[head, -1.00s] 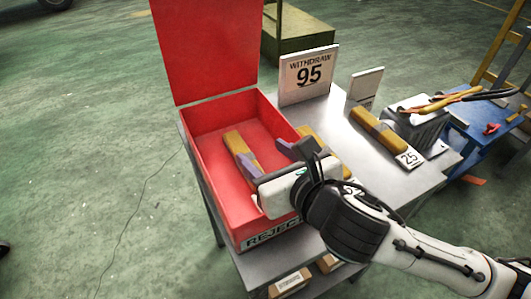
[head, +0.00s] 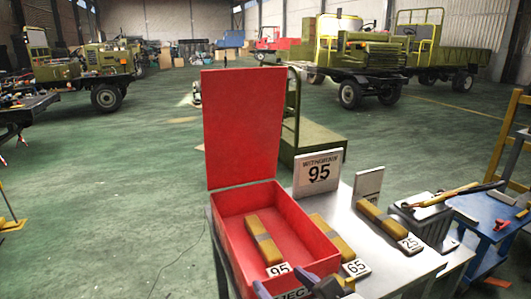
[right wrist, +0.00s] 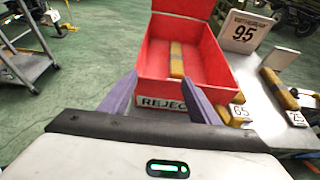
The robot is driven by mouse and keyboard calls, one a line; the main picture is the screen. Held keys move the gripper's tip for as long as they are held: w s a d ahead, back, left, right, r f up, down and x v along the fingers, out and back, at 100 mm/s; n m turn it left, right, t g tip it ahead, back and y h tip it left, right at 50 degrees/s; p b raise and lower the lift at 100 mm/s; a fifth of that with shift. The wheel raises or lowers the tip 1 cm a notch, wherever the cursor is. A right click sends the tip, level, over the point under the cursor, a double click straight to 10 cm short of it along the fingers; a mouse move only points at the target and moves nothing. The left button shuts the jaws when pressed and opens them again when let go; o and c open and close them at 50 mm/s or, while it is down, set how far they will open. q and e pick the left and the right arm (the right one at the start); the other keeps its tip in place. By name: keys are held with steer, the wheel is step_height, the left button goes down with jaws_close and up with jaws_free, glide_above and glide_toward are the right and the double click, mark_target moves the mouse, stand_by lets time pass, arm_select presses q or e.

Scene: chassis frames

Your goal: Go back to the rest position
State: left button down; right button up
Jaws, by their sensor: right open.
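My right gripper (head: 288,284) shows at the bottom edge of the head view, in front of the red reject box. In the right wrist view its two purple fingers (right wrist: 160,96) are spread apart with nothing between them. The red box (head: 232,238) stands on the metal table with its lid (head: 243,125) raised. A yellow block with a grey band (head: 263,236) and a 95 label lies on the box floor; it also shows in the right wrist view (right wrist: 176,62), ahead of and apart from the fingers. My left gripper is not in view.
Yellow blocks labelled 65 (head: 334,238) and 25 (head: 383,220) lie on the metal table (head: 375,262) right of the box. A "WITHDRAW 95" sign (head: 318,174) stands behind. A blue table (head: 480,228) is at right. The green floor at left is open.

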steer(key=s+d+f+n+g+h, duration=0.35)
steer(key=s+d+f+n, duration=0.65)
steer(key=n, duration=0.7)
steer(key=s+d+f+n+g+h, duration=0.2)
steer(key=s+d+f+n+g, duration=0.3)
steer(key=s+d+f+n, duration=0.85)
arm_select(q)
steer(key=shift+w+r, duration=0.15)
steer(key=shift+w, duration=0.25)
arm_select(e)
steer(key=w+a+f+n+t+y, duration=0.2)
steer(key=w+a+f+n+t, duration=0.1)
steer(key=a+f, duration=0.6)
steer(key=shift+w+a+f+t, duration=0.4)
steer(key=shift+w+t, duration=0.35)
steer(key=shift+w, duration=0.3)
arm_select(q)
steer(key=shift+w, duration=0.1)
arm_select(e)
steer(key=shift+r+y, duration=0.1)
steer(key=shift+y, duration=0.15)
